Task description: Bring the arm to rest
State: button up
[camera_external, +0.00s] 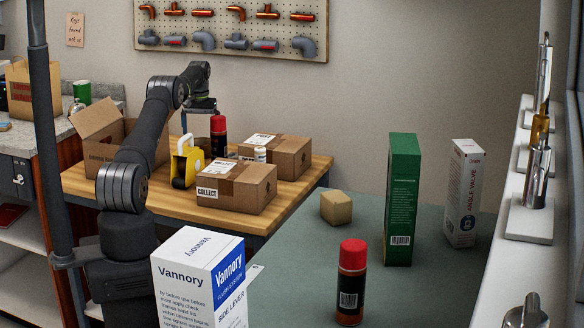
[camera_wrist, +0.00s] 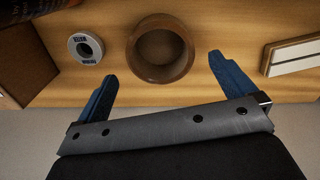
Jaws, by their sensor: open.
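My gripper (camera_wrist: 162,70) is open and empty in the wrist view, with its two blue fingers spread wide. A brown round pot (camera_wrist: 160,48), open at the top, shows between and beyond the fingertips on a wooden surface. I cannot tell its distance from the fingers. In the external view my arm reaches over the wooden table (camera_external: 88,185). My gripper hangs downward near the back of that table, and its fingers are partly hidden there.
A red-capped can (camera_external: 218,138), a yellow tape dispenser (camera_external: 186,162), closed cartons (camera_external: 234,186) and an open carton (camera_external: 96,130) crowd the table. Green (camera_external: 402,198) and white (camera_external: 464,193) boxes stand on the grey surface.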

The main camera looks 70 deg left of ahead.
aim_at(202, 142)
notch_tip(202, 142, down, 7)
jog(key=shift+f, duration=0.1)
notch_tip(202, 142, up, 3)
jog(key=shift+f, duration=0.1)
jog(key=shift+r, duration=1.1)
jog(key=shift+f, duration=0.1)
